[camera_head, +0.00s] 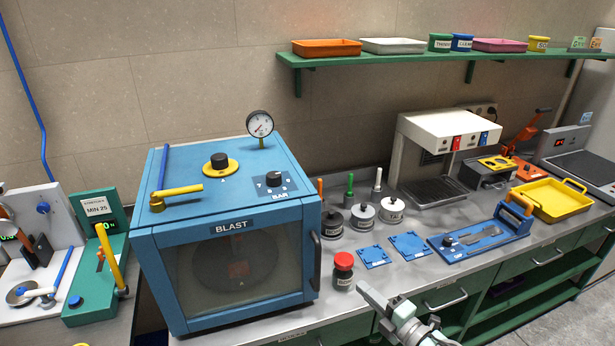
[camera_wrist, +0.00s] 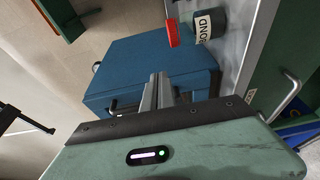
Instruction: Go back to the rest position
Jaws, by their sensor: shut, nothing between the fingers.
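My gripper (camera_head: 364,288) shows at the bottom of the head view, in front of the bench's front edge and to the right of the jar with a red lid (camera_head: 343,268). In the wrist view its two fingers (camera_wrist: 160,78) are together, with nothing between them. The blue blast cabinet (camera_head: 235,235) stands to the left of my gripper. It also shows behind the fingers in the wrist view (camera_wrist: 125,55). The jar is at the top of the wrist view (camera_wrist: 208,25), apart from the fingers.
A green shelf (camera_head: 400,58) with trays and pots is on the wall. Drawer handles (camera_head: 448,300) stick out at the front. Open floor lies lower right.

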